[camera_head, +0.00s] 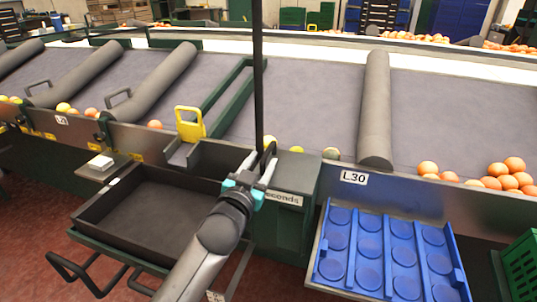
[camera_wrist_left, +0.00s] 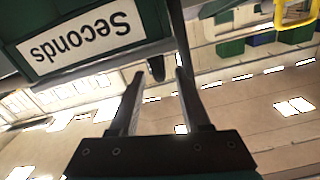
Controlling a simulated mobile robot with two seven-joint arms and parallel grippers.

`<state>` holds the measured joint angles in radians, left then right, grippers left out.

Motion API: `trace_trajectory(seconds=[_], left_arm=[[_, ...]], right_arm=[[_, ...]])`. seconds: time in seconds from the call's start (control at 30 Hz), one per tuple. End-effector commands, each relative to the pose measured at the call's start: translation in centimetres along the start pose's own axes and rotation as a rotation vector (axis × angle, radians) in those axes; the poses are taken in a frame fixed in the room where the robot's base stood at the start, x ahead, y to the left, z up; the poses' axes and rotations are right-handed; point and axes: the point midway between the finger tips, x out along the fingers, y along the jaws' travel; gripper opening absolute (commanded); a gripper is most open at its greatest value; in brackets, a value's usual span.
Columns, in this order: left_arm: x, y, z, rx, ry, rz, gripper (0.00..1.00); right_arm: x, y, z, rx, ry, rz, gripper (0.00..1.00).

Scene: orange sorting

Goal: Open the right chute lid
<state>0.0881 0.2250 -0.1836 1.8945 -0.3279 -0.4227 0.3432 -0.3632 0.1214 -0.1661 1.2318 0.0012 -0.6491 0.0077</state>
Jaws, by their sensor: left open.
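My left gripper (camera_head: 260,164) is open in front of the dark green box (camera_head: 290,225) labelled "Seconds" (camera_head: 284,198). Its fingers point away, towards the top edge of this box, at the foot of a dark upright post (camera_head: 258,70). In the left wrist view, my gripper (camera_wrist_left: 159,76) has its two fingers apart, with the end of a dark peg-like part (camera_wrist_left: 157,68) near the gap; I cannot tell whether they touch. The "Seconds" label (camera_wrist_left: 80,38) shows upside down there. A yellow handle (camera_head: 190,122) stands upright left of my gripper. I cannot tell which part is the right chute lid.
A dark empty tray (camera_head: 85,215) lies left of my arm. A blue cupped tray (camera_head: 370,217) lies to the right, below the "L30" label (camera_head: 354,178). A grey roller (camera_head: 376,110) crosses the belt. Oranges (camera_head: 507,182) gather at right, near a green crate (camera_head: 520,265).

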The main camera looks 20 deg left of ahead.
Motion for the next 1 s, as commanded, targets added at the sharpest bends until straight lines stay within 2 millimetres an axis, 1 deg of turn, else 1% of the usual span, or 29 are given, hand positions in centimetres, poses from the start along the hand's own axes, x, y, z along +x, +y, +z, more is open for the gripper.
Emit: trace_trajectory(seconds=[0.03, 0.2, 0.4, 0.6, 0.87, 1.0], left_arm=[[0.8, 0.0, 0.0, 0.001, 0.002, -0.001, 0.47], [3.0, 0.0, 0.1, 0.001, 0.001, -0.001, 0.47], [4.7, 0.0, 0.1, 0.001, 0.000, -0.001, 0.47], [5.3, 0.0, 0.0, 0.000, -0.001, 0.000, 0.47], [5.4, 0.0, 0.0, 0.000, -0.001, 0.000, 0.47], [5.3, 0.0, 0.0, 0.000, -0.001, 0.000, 0.33]], right_arm=[[-0.1, -0.2, -0.4, 0.001, 0.003, -0.002, 0.50], [-0.9, -0.7, -1.5, 0.004, 0.005, -0.009, 0.50], [-1.8, -1.0, -2.4, 0.006, 0.007, -0.014, 0.50], [-2.2, -1.1, -2.7, 0.006, 0.005, -0.016, 0.50], [-2.3, -1.1, -2.7, 0.007, 0.005, -0.016, 0.50], [-2.3, -1.1, -2.7, 0.007, 0.005, -0.015, 0.50]])
